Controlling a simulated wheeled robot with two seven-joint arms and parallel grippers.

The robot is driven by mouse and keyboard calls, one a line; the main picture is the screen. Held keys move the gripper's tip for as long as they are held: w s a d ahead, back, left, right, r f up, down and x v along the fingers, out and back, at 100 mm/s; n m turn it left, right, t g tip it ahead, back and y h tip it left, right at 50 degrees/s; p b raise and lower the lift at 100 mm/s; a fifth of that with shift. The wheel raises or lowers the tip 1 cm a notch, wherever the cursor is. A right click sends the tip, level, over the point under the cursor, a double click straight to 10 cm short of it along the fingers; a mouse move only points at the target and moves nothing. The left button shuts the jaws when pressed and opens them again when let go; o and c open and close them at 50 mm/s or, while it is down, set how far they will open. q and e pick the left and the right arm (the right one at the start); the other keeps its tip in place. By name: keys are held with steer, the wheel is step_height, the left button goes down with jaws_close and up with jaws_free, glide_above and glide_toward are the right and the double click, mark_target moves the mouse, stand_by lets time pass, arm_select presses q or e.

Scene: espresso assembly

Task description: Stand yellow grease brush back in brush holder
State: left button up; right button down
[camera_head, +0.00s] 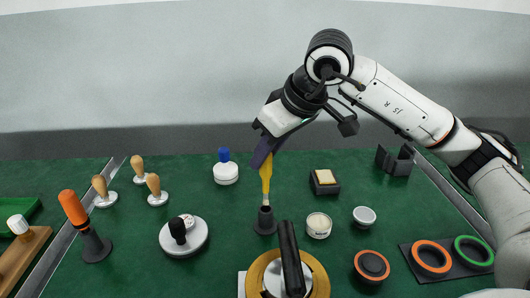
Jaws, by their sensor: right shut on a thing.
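The yellow grease brush (266,174) hangs upright, handle up, in my right gripper (266,152), which is shut on its upper end. The brush's lower end is at the mouth of a dark, round-based holder (265,221). I cannot tell how far the tip is inside the holder. My left gripper is not in view.
An orange-handled tool (74,209) stands in a similar dark holder at left. A brass ring with a black handle (290,262) is close in front. A cream-topped jar (318,225) stands right of the holder, and a grey disc with a black knob (184,236) to its left.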

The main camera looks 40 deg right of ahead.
mark_target(270, 175)
steer(key=shift+f+b, duration=0.55)
steer(key=shift+f, duration=0.3)
steer(key=shift+f+b, duration=0.7)
steer(key=shift+f, duration=0.1)
steer(key=shift+f+b, duration=0.55)
steer(key=shift+f, duration=0.15)
steer(key=shift+f+b, duration=1.15)
steer(key=shift+f, duration=0.15)
steer(key=c, duration=1.5)
jaws_free()
steer(key=shift+r, duration=0.1)
steer(key=p+v, duration=0.1)
steer(key=v, duration=0.9)
steer(key=shift+s+r+p, duration=0.1)
steer(key=shift+p, duration=0.2)
